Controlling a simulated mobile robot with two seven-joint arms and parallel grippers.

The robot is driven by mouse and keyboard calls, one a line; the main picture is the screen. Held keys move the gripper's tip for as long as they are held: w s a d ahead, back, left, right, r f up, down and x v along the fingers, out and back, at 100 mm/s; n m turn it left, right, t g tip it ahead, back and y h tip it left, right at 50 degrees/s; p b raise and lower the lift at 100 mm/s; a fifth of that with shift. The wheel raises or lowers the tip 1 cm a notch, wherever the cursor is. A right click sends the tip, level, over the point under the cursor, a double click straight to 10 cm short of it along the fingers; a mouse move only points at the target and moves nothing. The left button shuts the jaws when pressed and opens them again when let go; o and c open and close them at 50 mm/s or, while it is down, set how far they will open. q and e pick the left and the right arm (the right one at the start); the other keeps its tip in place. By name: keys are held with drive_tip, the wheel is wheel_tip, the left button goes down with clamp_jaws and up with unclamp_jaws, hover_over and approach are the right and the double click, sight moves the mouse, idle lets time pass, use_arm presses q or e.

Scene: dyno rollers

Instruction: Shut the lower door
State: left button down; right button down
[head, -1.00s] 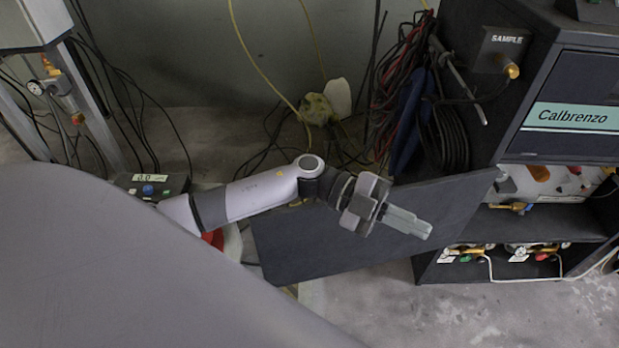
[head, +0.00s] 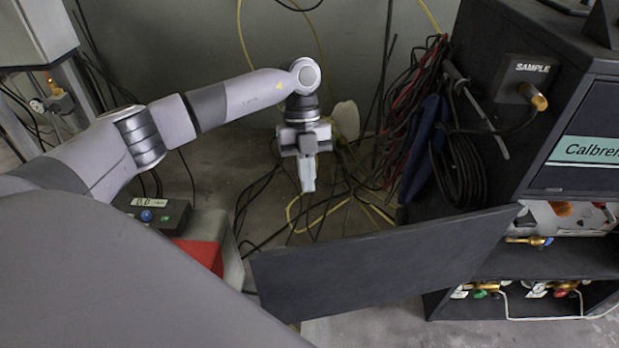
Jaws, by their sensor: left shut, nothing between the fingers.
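The lower door (head: 380,268) is a flat dark panel. It stands wide open, reaching out to the left from the black cabinet (head: 550,110) with the Calbrenzo label. Its right end meets the cabinet beside the lower shelves (head: 540,262), which are uncovered. My left gripper (head: 307,186) is shut and empty, pointing down. In the picture it is above the door's top edge, on the side toward the back wall, and appears apart from the door. My right gripper is not in view.
Loose black and yellow hoses (head: 350,190) lie on the floor behind the door. A box with a display (head: 155,213) and a red object (head: 200,254) stand left of the door.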

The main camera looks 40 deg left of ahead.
use_arm(q)
drive_tip(key=s+d+f+p, duration=0.1)
drive_tip(key=s+d+f, duration=0.3)
drive_tip(key=f, duration=0.2)
drive_tip(key=shift+s+d+f+p, duration=0.25)
drive_tip(key=shift+d+p, duration=0.1)
drive_tip(key=shift+d, duration=0.05)
drive_tip(key=shift+d, duration=0.1)
